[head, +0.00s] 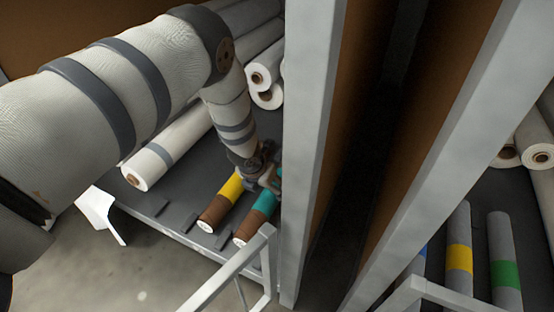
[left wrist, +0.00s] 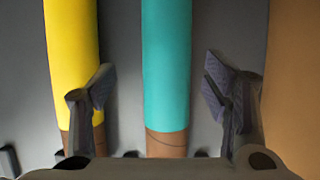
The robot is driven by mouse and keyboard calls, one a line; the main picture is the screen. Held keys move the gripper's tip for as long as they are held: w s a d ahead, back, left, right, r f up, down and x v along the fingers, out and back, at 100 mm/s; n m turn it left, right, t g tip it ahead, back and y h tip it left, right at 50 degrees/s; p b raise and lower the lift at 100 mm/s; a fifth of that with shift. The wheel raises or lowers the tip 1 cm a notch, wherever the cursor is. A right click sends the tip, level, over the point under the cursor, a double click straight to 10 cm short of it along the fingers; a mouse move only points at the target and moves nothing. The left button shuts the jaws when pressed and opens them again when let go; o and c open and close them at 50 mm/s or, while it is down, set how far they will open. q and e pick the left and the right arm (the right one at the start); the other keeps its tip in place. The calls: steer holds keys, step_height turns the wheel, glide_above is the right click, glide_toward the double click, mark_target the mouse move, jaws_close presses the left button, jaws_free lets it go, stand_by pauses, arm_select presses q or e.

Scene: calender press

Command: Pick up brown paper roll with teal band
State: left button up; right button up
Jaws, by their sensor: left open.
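The brown paper roll with a teal band (left wrist: 166,70) lies between the two open fingers of my left gripper (left wrist: 166,90) in the left wrist view, with a gap on each side. In the head view the same roll (head: 258,214) lies on the dark shelf, partly hidden at its far end by my left gripper (head: 262,176) and the pale post. A brown roll with a yellow band (head: 219,203) lies just to its left; it also shows in the left wrist view (left wrist: 72,60), close to the left finger. My right gripper is not in view.
A pale upright post (head: 308,150) stands close to the right of the teal-banded roll. A white rail (head: 230,272) is in front. White rolls (head: 165,148) lie further left and behind. Grey rolls with yellow (head: 459,258) and green bands (head: 504,272) lie on the right shelf.

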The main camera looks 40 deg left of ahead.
mark_target(271, 193)
arm_select(q)
steer(key=b+x, duration=0.2)
steer(key=x, duration=0.1)
steer(key=b+x, duration=0.1)
steer(key=shift+w+d+f, duration=0.1)
steer(key=shift+d+f, duration=0.25)
steer(key=shift+f, duration=0.1)
steer(key=shift+w+f, duration=0.2)
steer(key=shift+f, duration=0.1)
steer(key=shift+r, duration=0.1)
steer(key=c, duration=1.6)
steer(key=shift+c, duration=0.2)
